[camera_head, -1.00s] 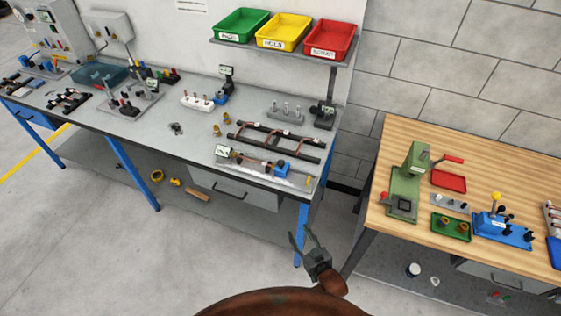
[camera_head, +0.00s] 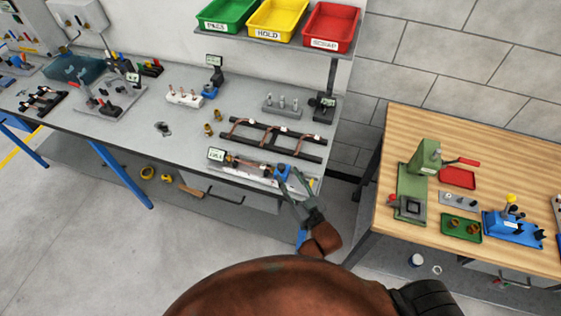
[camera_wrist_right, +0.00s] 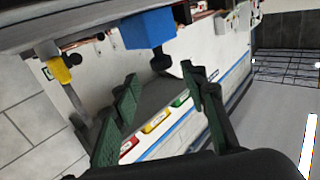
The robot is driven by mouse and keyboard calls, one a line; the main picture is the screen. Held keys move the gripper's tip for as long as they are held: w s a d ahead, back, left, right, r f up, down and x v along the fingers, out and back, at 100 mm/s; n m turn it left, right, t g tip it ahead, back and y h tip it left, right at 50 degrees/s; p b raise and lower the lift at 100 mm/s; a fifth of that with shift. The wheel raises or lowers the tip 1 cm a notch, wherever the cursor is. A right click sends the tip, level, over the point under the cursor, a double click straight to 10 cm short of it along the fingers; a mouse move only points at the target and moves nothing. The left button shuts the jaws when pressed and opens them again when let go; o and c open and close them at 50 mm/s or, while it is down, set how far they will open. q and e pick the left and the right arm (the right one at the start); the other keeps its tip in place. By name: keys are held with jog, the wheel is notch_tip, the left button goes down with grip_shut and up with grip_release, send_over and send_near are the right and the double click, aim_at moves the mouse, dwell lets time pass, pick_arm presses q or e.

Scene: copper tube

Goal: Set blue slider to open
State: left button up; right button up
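The blue slider (camera_head: 283,171) sits at the right end of a pale measuring fixture (camera_head: 250,172) along the bench's front edge. The right wrist view shows it as a blue block (camera_wrist_right: 148,28) with a black knob (camera_wrist_right: 160,61) hanging below it in that picture. A copper tube (camera_head: 247,163) lies on the fixture. My right gripper (camera_head: 293,183) is at the blue slider, partly overlapping it. In the right wrist view its fingers (camera_wrist_right: 159,75) are apart, with the knob between or just beyond the tips; contact is not visible. My left gripper is not in view.
A tube rack (camera_head: 270,138) with dark rails stands just behind the fixture. A small display (camera_head: 216,155) stands at its left end. Green, yellow and red bins (camera_head: 330,25) are on the shelf above. A wooden table (camera_head: 400,150) stands right, across a gap.

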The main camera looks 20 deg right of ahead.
aim_at(283, 169)
jog(key=w, duration=0.2)
jog(key=w+a, duration=0.1)
jog(key=w, duration=0.2)
jog(key=shift+w+a, duration=0.1)
jog(key=shift+a, duration=0.1)
jog(key=shift+w, duration=0.3)
jog(key=c, duration=0.8)
grip_shut()
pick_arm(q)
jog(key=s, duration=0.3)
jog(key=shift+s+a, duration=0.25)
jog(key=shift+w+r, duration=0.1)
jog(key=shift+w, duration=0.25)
